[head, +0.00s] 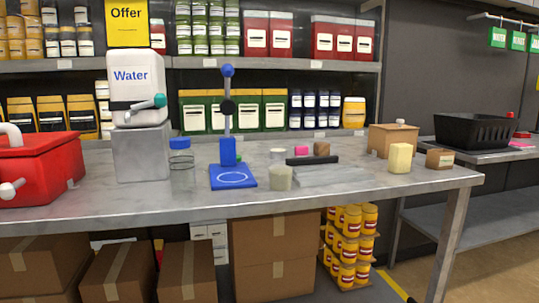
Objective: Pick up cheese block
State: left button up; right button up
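A pale yellow block (400,158), which looks like the cheese block, stands upright on the right part of the grey metal table (330,205), near its front edge. Nothing covers it from this side. Neither of my grippers shows in the head view.
A small brown box (440,158) is just right of the block, and a larger tan box (393,139) is behind it. A grey flat item (330,176) with a black bar lies to its left. A blue stand (229,160), a jar (181,168) and a red container (38,170) are farther left.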

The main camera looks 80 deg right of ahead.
aim_at(400, 154)
jog(key=z, duration=3.75)
